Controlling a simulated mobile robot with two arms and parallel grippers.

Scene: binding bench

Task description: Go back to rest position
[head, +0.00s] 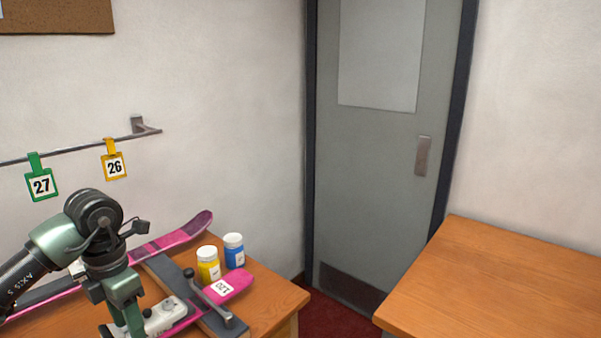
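My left arm comes in from the left over the left bench (283,305). Its wrist end, with my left gripper (128,316), points down at the lower edge of the picture. Its fingertips do not show clearly, so I cannot tell whether they are open or shut. A white device (165,317) is beside the gripper; I cannot tell whether they touch. My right gripper is not in view.
Pink skis (178,235) lie across dark supports on the left bench, one tagged 120. A yellow bottle (208,266) and blue bottle (234,253) stand near them. A rail with tags 27 and 26 (115,166) is behind. The right bench (500,285) is bare.

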